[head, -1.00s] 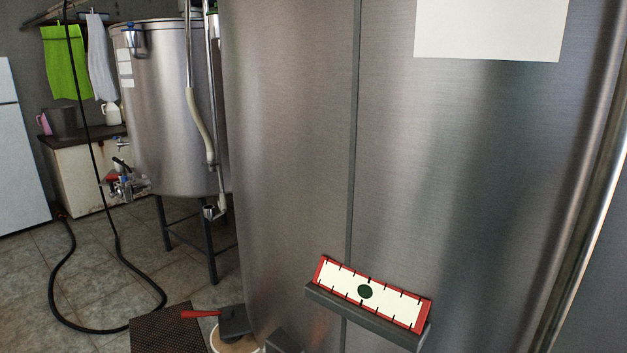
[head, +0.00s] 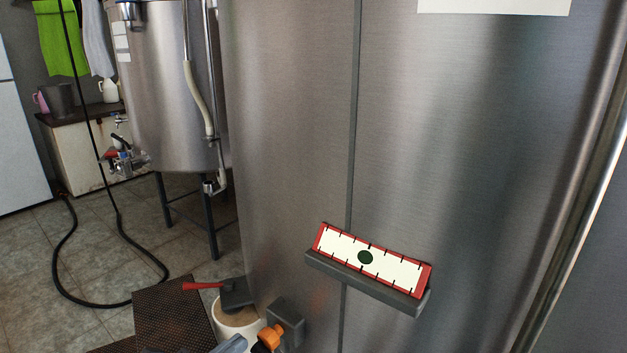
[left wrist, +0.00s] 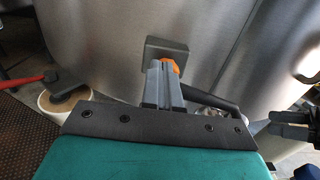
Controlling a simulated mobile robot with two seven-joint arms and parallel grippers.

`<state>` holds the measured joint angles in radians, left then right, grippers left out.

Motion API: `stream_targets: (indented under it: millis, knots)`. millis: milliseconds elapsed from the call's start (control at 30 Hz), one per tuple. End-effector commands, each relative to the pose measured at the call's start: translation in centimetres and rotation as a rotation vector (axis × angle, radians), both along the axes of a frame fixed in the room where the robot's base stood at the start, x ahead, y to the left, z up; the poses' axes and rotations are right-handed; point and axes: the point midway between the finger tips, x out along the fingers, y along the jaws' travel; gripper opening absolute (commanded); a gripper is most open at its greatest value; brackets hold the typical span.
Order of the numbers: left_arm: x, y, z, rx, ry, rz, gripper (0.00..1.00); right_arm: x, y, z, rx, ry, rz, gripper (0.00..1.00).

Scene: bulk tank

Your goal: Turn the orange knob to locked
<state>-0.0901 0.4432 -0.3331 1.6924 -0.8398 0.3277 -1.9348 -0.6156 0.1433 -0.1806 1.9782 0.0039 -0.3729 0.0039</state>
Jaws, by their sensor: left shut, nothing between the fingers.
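The orange knob (head: 270,336) sticks out from a grey box (head: 287,315) low on the big steel tank, at the bottom of the head view. My left gripper (head: 236,342) comes in just left of it, shut and empty. In the left wrist view the shut fingers (left wrist: 163,72) reach up to the knob (left wrist: 171,66) and hide part of it; the grey box (left wrist: 165,48) is behind. I cannot tell whether the fingertips touch the knob. Markings for its position cannot be seen.
A white bucket (head: 226,329) with a red-handled tool (head: 204,286) stands left of the knob, beside a brown perforated mat (head: 172,312). A red-framed gauge strip (head: 400,269) sits on a grey ledge above right. A black hose (head: 62,275) lies on the floor.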

Motion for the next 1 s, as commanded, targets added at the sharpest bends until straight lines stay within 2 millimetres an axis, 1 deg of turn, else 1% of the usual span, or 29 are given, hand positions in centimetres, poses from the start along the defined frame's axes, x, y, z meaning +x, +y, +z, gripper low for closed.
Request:
stream_targets:
  millis: [67, 200, 400, 1000]
  knots:
    - [0.9, -0.7, 0.2, -0.001, -0.002, 0.000, 0.00, 0.0, -0.2, 0.2, -0.003, -0.004, -0.001, 0.51]
    - [2.1, -1.6, 0.0, -0.001, -0.002, 0.000, 0.00, 0.0, -0.3, -0.5, -0.004, -0.002, -0.004, 0.51]
    - [3.1, -2.4, 0.0, -0.001, -0.001, 0.001, 0.00, -0.1, -0.3, -0.8, -0.005, 0.010, -0.003, 0.51]
    - [3.2, -2.8, 0.0, -0.004, -0.003, 0.000, 0.00, 0.0, -0.1, -0.8, -0.002, 0.006, 0.001, 0.51]
